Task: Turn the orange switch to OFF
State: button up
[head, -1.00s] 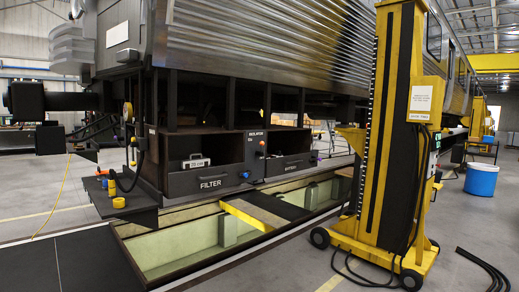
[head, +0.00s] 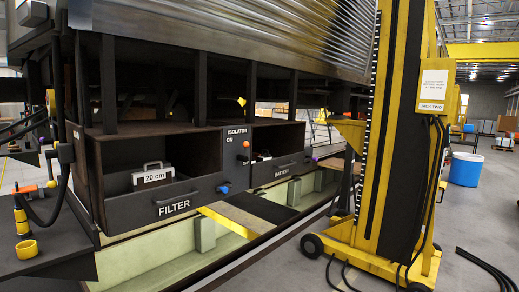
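A dark panel (head: 236,165) lettered ISOLATOR and ON stands between the two open bays under the railcar, near the middle of the head view. A small orange switch (head: 245,145) is on this panel, right of and just below the word ON. It is too small to tell clearly which way its handle points. My gripper is not in view.
The FILTER drawer (head: 175,197) holds a case marked 20 cm; a blue knob (head: 224,189) is at its right. The BATTERY drawer (head: 283,168) is beyond. An open pit (head: 160,258) lies in front. A yellow jack (head: 395,130) stands at right, a dark bench (head: 45,255) at left.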

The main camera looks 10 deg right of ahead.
aim_at(246, 151)
jog(key=z, duration=0.1)
jog(key=i, duration=1.2)
jog(key=z, duration=0.05)
jog(key=k, duration=0.45)
jog(key=z, duration=0.7)
jog(key=i, duration=1.6)
jog(key=u, duration=0.4)
